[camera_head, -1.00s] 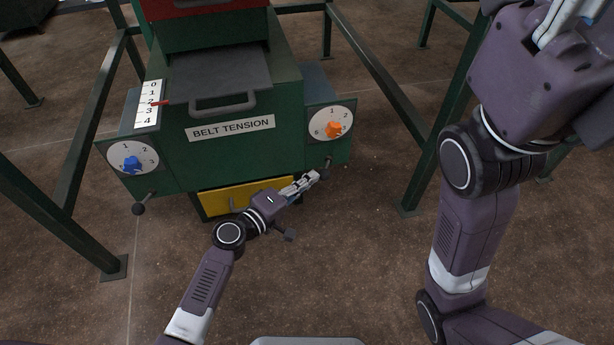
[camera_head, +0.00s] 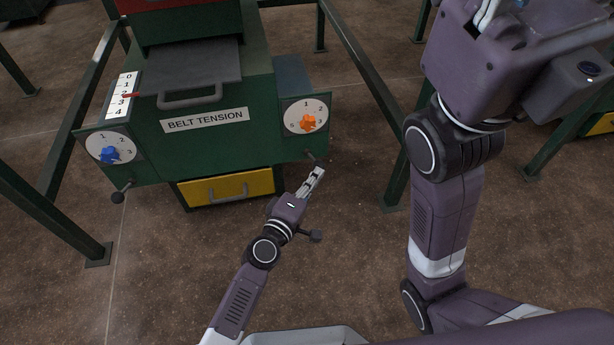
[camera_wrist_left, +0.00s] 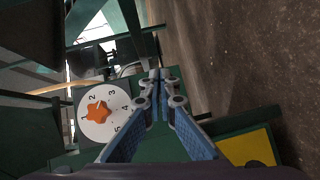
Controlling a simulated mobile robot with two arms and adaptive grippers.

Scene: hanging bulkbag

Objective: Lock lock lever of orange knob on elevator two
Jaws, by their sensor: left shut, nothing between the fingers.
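The orange knob (camera_head: 307,122) sits on a white numbered dial on the right wing of the green belt-tension machine. It also shows at the left in the left wrist view (camera_wrist_left: 98,111). Its lock lever (camera_head: 315,158) is a small dark lever just below the dial, partly hidden near my fingertips. My left gripper (camera_head: 318,173) is shut and empty, its tips close below the lever; I cannot tell whether they touch. In the left wrist view its fingers (camera_wrist_left: 158,76) point past the dial. My right gripper (camera_head: 487,14) is cut off at the top edge.
A blue knob (camera_head: 110,154) with its own ball-ended lever (camera_head: 117,197) is on the left wing. A yellow drawer (camera_head: 200,193) lies below the machine. Green frame posts (camera_head: 396,185) stand at both sides. The brown floor in front is open.

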